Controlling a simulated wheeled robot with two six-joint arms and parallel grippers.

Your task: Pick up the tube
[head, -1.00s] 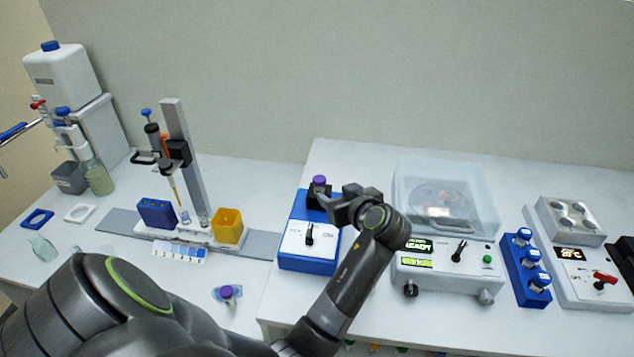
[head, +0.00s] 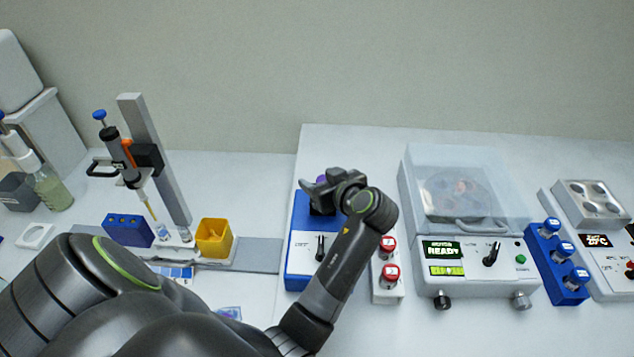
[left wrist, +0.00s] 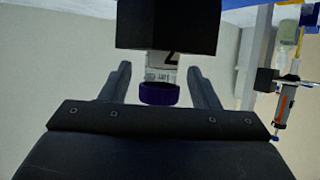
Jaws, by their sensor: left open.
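A tube with a purple cap (head: 321,180) stands in the black holder on top of the blue and white mixer (head: 301,248). In the head view my left gripper (head: 318,190) is at this tube and hides most of it. In the left wrist view, which looks upside down, the purple cap (left wrist: 159,94) and a short labelled stretch of tube show out of the black holder (left wrist: 168,25). The open fingers of my left gripper (left wrist: 159,75) stand on either side of the tube, with gaps visible. My right gripper is not in view.
A rack with red-capped tubes (head: 387,272) stands right of the mixer, beside my left arm. Farther right are a lidded centrifuge (head: 470,262) and a blue rack (head: 557,262). A pipette stand (head: 155,160) and yellow box (head: 213,238) are at left. Bare bench lies behind the mixer.

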